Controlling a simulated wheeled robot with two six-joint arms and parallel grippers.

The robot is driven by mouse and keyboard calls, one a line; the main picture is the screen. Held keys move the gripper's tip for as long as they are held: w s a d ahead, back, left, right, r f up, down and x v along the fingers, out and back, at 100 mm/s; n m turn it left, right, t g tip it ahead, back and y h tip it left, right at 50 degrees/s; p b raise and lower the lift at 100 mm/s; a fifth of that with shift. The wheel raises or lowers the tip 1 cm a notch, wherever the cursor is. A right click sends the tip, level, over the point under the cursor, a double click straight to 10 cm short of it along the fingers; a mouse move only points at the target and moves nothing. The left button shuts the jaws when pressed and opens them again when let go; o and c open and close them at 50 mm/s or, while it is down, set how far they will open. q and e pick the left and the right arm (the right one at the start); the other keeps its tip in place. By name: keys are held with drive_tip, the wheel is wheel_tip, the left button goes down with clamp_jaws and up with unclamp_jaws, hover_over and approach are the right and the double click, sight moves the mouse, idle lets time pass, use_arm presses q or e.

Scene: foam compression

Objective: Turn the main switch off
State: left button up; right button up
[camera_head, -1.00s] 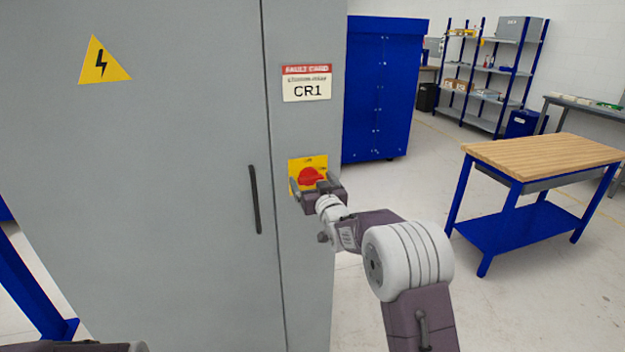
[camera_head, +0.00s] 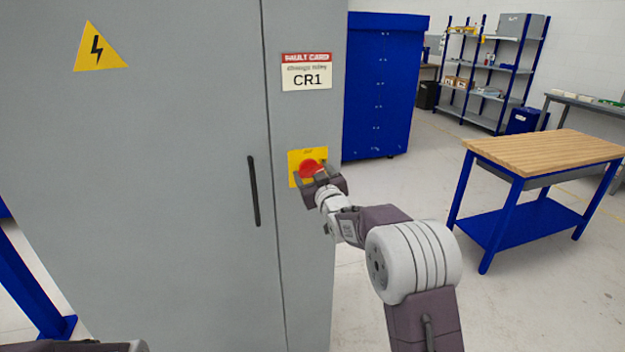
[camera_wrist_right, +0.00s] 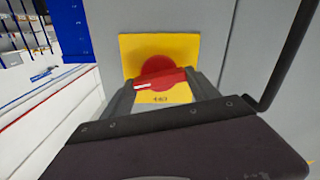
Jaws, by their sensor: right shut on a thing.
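The main switch is a red rotary knob (camera_head: 309,167) on a yellow plate (camera_head: 294,158), fixed to the front of the grey cabinet (camera_head: 150,200). In the right wrist view the red knob (camera_wrist_right: 160,72) has a bar-shaped grip with a white mark on it, lying nearly level, slightly tilted. My right gripper (camera_head: 311,175) is at the switch, its two fingers on either side of the grip, shut on it. It also shows in the right wrist view (camera_wrist_right: 160,92). Part of the knob is hidden by the gripper in the head view. My left gripper is out of view.
A black door handle (camera_head: 254,191) stands left of the switch. A fault card reading CR1 (camera_head: 306,72) and a yellow warning triangle (camera_head: 100,50) are on the cabinet. A blue cabinet (camera_head: 385,90) and a wood-topped workbench (camera_head: 545,150) stand to the right.

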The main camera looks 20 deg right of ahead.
drive_tip(key=n+b, duration=0.8)
drive_tip(key=n, duration=0.1)
drive_tip(key=shift+a+f+b, duration=0.15)
drive_tip(key=shift+f+b, duration=0.2)
drive_tip(key=shift+b, duration=0.05)
drive_tip(key=n+b, duration=0.2)
drive_tip(key=n, duration=0.1)
drive_tip(key=shift+b, duration=0.35)
drive_tip(key=shift+r+n+b, duration=0.1)
drive_tip(key=shift+n+b, duration=0.75)
drive_tip(key=shift+n, duration=0.75)
drive_tip(key=o, duration=1.4)
drive_tip(key=shift+c, duration=0.2)
drive_tip(key=shift+s, duration=0.1)
drive_tip(key=s+b, duration=0.2)
drive_tip(key=s, duration=0.7)
